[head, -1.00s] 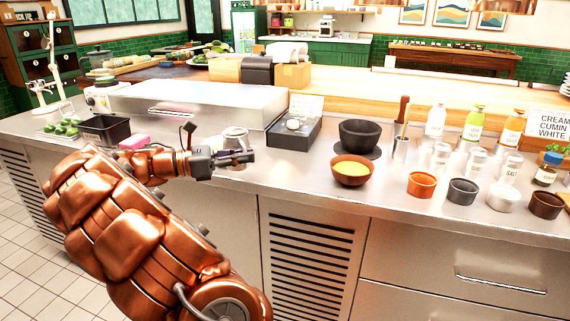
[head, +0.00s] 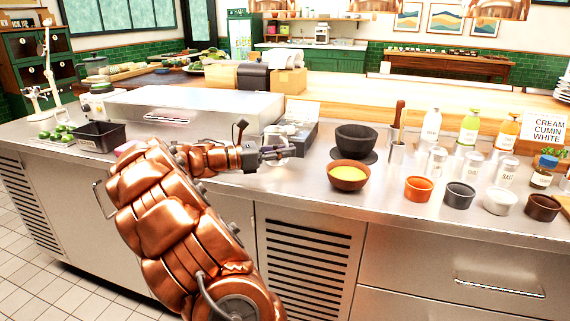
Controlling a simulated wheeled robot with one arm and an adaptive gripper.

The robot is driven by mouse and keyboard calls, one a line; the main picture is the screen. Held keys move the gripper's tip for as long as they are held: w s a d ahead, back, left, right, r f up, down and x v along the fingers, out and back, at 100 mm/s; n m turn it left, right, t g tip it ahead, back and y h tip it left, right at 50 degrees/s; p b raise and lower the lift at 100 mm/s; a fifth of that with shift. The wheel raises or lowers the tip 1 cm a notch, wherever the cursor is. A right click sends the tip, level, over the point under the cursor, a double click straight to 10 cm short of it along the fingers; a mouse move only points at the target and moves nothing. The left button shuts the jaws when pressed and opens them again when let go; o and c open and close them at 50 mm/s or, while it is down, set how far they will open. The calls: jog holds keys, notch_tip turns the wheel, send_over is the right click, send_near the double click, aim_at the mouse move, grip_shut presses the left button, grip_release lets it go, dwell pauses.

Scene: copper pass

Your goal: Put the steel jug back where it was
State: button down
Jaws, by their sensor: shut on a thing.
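The steel jug (head: 274,133) is at my gripper on the steel counter (head: 325,196), small and partly hidden behind the fingers.
A black mortar (head: 356,139) and a bowl of yellow food (head: 348,176) stand right of my gripper. Several small bowls and bottles are farther right. A black tray (head: 100,137) and a steel box (head: 180,104) are to the left. The counter's front strip before the scale is clear.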

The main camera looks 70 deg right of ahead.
aim_at(285, 160)
jog(key=shift+f, duration=1.75)
jog(key=c, duration=1.2)
grip_release()
jog(key=shift+f, duration=0.15)
jog(key=shift+w+a, duration=0.1)
jog(key=v, duration=1.1)
jog(key=shift+w+a, duration=0.25)
jog(key=shift+w, duration=0.1)
